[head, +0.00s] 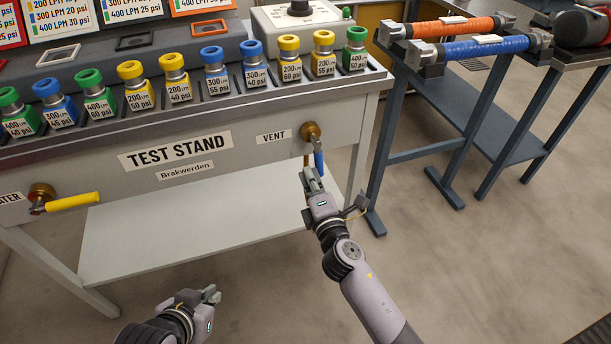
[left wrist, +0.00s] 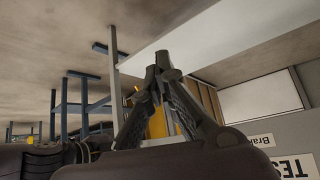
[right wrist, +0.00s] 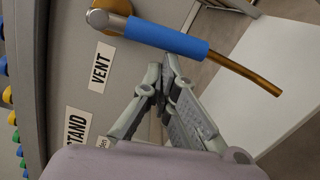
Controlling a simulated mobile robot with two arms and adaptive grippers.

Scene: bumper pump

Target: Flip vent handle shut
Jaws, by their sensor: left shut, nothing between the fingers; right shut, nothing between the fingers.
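The vent valve (head: 310,131) is a brass fitting on the front of the test stand, right of the VENT label (head: 273,136). Its blue handle (head: 318,159) points down in the head view, beside a brass pipe. The handle (right wrist: 168,37) also crosses the top of the right wrist view, with the brass pipe (right wrist: 252,77) showing beyond its end. My right gripper (head: 311,176) is shut and empty just below the handle; I cannot tell if it touches. My left gripper (head: 211,294) is shut and empty, low in front of the stand.
A yellow handle (head: 72,201) on another brass valve sticks out at the stand's left. Several coloured fittings line the top of the stand. A white lower shelf (head: 190,222) lies beneath. A blue-grey side table (head: 470,100) with orange and blue cylinders stands right. The floor between is clear.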

